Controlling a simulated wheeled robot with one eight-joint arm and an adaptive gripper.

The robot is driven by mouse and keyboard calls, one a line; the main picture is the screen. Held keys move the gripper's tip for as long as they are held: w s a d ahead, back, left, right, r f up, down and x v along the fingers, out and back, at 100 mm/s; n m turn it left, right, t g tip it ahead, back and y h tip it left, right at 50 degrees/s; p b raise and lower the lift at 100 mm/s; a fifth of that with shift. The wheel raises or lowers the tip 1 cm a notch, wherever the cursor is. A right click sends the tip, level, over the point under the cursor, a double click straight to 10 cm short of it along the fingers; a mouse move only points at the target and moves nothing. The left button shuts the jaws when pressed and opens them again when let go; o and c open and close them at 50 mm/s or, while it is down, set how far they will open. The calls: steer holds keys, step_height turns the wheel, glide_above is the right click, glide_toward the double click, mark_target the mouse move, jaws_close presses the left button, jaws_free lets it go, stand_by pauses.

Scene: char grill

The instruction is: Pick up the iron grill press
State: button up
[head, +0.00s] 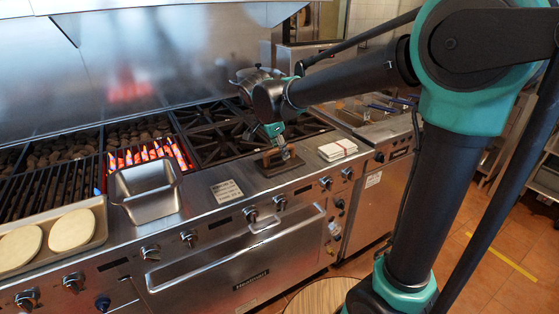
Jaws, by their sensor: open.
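The iron grill press (273,166) looks like a small dark brown slab on the front ledge of the range, just left of the white stack. My gripper (284,151) points down at it from above, and its tips overlap the press in the head view. The gripper is open. The tips and the press's handle are small and partly hidden, so I cannot tell whether the fingers touch the handle or stand around it.
A white stack (337,149) lies right of the press. A metal pan (146,190) stands to the left on the ledge. A tray (98,232) with two flatbreads (72,230) is at far left. Glowing red coals (150,153) and burner grates (219,143) lie behind.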

steer(key=shift+w+d+f, duration=0.1)
steer(key=shift+w+f, duration=0.1)
steer(key=shift+f, duration=0.35)
jaws_close()
